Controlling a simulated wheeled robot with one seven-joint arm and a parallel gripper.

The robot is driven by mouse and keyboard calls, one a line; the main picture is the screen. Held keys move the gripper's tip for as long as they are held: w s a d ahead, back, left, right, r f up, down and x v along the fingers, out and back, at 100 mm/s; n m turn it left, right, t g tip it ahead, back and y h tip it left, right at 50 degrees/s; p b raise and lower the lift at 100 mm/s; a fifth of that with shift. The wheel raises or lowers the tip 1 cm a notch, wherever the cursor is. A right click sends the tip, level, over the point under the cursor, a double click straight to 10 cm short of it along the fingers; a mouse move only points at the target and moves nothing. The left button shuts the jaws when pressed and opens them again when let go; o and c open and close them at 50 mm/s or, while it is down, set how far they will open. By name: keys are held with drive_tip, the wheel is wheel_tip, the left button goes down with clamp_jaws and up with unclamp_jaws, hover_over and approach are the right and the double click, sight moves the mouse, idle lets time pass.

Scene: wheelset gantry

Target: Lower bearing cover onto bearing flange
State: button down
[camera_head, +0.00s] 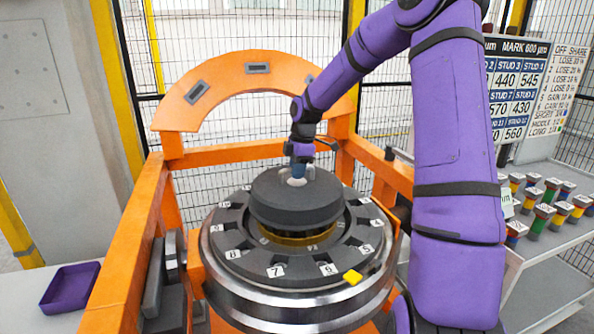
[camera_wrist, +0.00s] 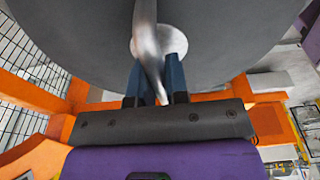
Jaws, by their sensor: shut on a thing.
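The bearing cover (camera_head: 296,200) is a thick dark grey disc with a pale knob or handle at its top centre. My gripper (camera_head: 298,180) is above the cover's centre, shut on that handle. In the wrist view, the blue fingers of my gripper (camera_wrist: 158,82) close around the metal handle, and the cover's grey face (camera_wrist: 75,35) fills the top. The bearing flange (camera_head: 238,240) is a dark ring with numbered white tags and slots, on a shiny metal wheel. The cover is over the middle of the flange, with a yellowish band visible beneath it. Whether they touch is hidden.
An orange gantry frame (camera_head: 130,245) with an arch surrounds the wheel. A purple tray (camera_head: 70,287) lies at left. A shelf (camera_head: 545,250) at right holds several coloured studs beside a number board (camera_head: 520,95).

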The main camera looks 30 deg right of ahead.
sight(297, 190)
drive_tip(key=shift+f, duration=3.5)
drive_tip(key=c, duration=1)
unclamp_jaws()
drive_tip(key=shift+c, duration=0.2)
drive_tip(key=r, duration=0.3)
drive_tip(key=d+r, duration=0.1)
drive_tip(key=r, duration=0.6)
drive_tip(key=shift+s+d+r, duration=0.25)
drive_tip(key=shift+d+r, duration=0.05)
drive_tip(key=shift+r, duration=0.05)
